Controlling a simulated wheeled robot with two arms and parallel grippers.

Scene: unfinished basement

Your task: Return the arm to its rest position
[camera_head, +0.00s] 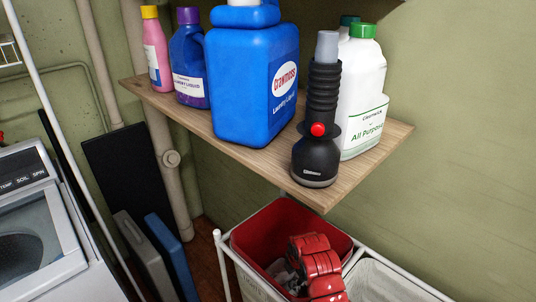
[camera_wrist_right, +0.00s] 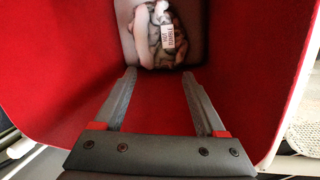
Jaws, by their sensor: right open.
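My right arm, with red links, reaches into the red-lined laundry basket (camera_head: 262,240) from the bottom edge of the head view. In the right wrist view, my right gripper (camera_wrist_right: 157,76) has its two grey fingers spread apart with nothing between them. It points down inside the basket, whose red inner walls (camera_wrist_right: 60,60) surround it. A light, crumpled piece of laundry (camera_wrist_right: 160,38) with a white tag lies at the bottom, beyond the fingertips. My left gripper does not show.
A wooden shelf (camera_head: 260,158) juts out above the basket, holding a blue laundry jug (camera_head: 245,85), a black flashlight-like object (camera_head: 316,150) and several bottles. White rails (camera_head: 400,281) frame the basket and a white bin beside it. A washing machine (camera_head: 40,230) stands at left.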

